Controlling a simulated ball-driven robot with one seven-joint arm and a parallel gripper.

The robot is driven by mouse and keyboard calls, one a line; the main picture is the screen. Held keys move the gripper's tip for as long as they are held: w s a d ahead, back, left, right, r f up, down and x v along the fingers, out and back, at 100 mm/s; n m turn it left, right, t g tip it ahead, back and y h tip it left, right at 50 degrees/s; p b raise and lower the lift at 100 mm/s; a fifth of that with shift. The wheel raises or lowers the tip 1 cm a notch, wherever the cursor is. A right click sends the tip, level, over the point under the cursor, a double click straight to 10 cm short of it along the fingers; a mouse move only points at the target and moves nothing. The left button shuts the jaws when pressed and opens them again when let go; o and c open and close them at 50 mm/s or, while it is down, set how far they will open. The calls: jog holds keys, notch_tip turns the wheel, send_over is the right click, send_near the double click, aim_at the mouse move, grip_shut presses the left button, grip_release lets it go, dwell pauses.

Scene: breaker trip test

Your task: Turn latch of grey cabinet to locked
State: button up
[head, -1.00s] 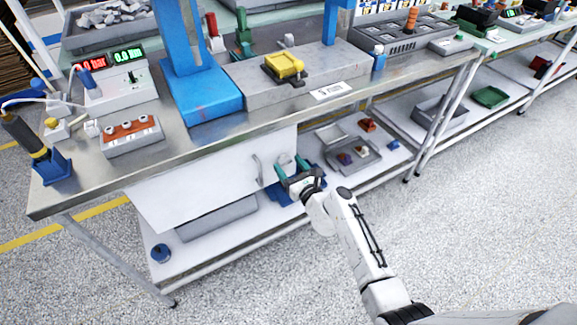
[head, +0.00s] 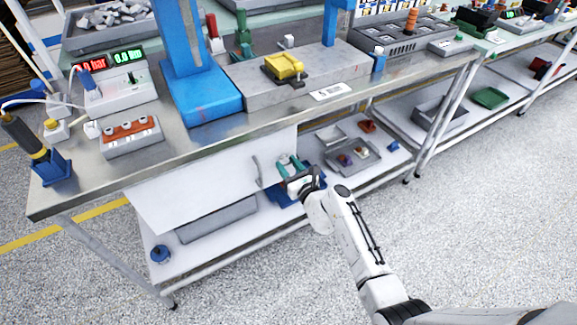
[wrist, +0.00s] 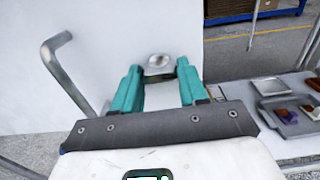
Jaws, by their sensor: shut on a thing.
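The grey cabinet shows as a pale front panel (head: 205,180) under the bench, and it fills the left of the wrist view (wrist: 110,25). A bent metal handle (wrist: 70,75) stands on its front, left of my gripper (wrist: 160,70). The latch (wrist: 159,61) is a small round metal piece near the panel's right edge, between my teal fingertips. My gripper is shut on the latch. In the head view my gripper (head: 289,160) hides the latch. The latch's turn angle is hard to tell.
The bench top (head: 130,180) overhangs the cabinet. On the lower shelf a grey tray (head: 352,156) with small parts sits right of my gripper, and a blue bin (head: 287,192) lies just behind and below it. The floor in front is clear.

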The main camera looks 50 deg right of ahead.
jog(key=shift+f+n, duration=0.1)
jog(key=shift+n, duration=0.2)
jog(key=n+b, duration=0.7)
jog(key=n, duration=1)
jog(key=shift+n, duration=0.3)
dwell(0.5)
jog(key=o, duration=1)
jog(key=shift+o, duration=0.2)
jog(key=v, duration=1)
jog(key=shift+s, duration=0.4)
